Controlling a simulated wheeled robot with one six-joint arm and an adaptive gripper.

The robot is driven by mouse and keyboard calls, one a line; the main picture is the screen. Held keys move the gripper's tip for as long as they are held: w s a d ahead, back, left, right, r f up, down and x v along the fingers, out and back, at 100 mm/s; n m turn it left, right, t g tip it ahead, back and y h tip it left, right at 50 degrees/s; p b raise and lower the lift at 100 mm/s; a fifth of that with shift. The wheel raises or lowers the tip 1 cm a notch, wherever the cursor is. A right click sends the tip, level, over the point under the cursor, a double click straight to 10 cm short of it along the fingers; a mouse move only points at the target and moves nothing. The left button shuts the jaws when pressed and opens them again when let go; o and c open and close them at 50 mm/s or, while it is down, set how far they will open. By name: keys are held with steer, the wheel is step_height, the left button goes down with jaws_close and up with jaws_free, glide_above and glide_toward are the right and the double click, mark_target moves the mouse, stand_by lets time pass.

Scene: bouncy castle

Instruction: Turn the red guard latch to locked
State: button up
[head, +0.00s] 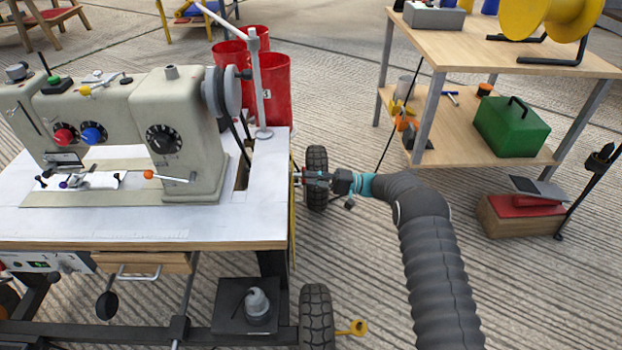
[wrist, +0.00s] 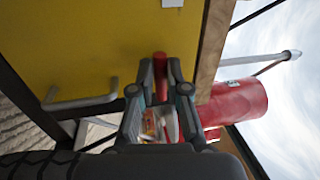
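The red guard latch (wrist: 160,72) shows in the wrist view as a short red bar in front of a yellow panel (wrist: 95,45). My gripper (wrist: 160,78) has one finger on each side of it. The fingers are close together and appear to be shut on the red bar. The latch's lower part and pivot are hidden behind the fingers. In the head view my gripper (head: 304,174) reaches left to the right side of the sewing machine table (head: 230,225). The contact is too small to make out there.
A grey handle (wrist: 80,100) sticks out of the yellow panel, left of my fingers. Red bins (head: 270,85) stand behind the table. A black wheel (head: 317,180) is close to my gripper. A wooden shelf bench (head: 500,55) stands at the right, with open floor between.

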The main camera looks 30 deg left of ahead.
steer(key=o, duration=0.4)
steer(key=shift+s, duration=0.1)
steer(key=shift+o, duration=0.2)
steer(key=v, duration=1.2)
steer(key=shift+f, duration=0.1)
